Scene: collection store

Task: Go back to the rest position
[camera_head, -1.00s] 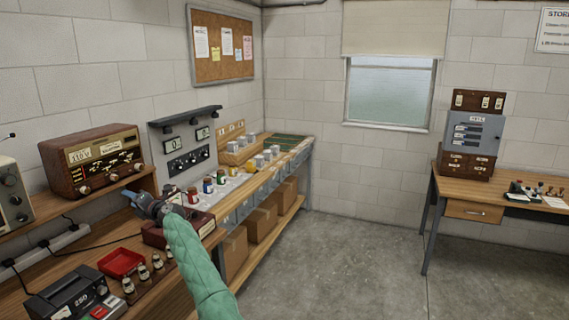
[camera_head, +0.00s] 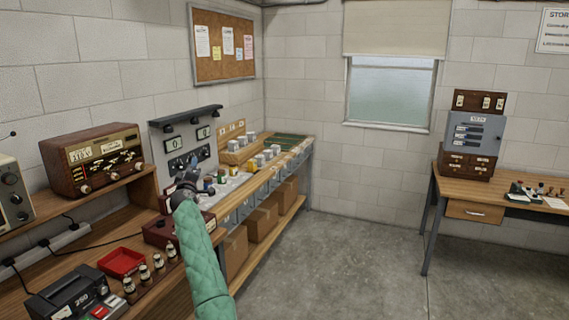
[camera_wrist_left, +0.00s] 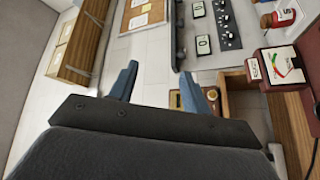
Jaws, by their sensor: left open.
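My left arm, in a green quilted sleeve, reaches up from the bottom of the head view. Its gripper (camera_head: 186,182) is in the air in front of the grey control panel (camera_head: 185,150) on the left bench. In the left wrist view the two fingers of the left gripper (camera_wrist_left: 158,85) stand apart with nothing between them, so it is open and empty. My right gripper is in neither view.
The bench holds a wooden radio (camera_head: 95,160), a red tray (camera_head: 121,262), small bottles (camera_head: 158,262) and a black device (camera_head: 75,293). A wooden desk (camera_head: 500,195) stands at the right. The floor (camera_head: 340,255) between is clear.

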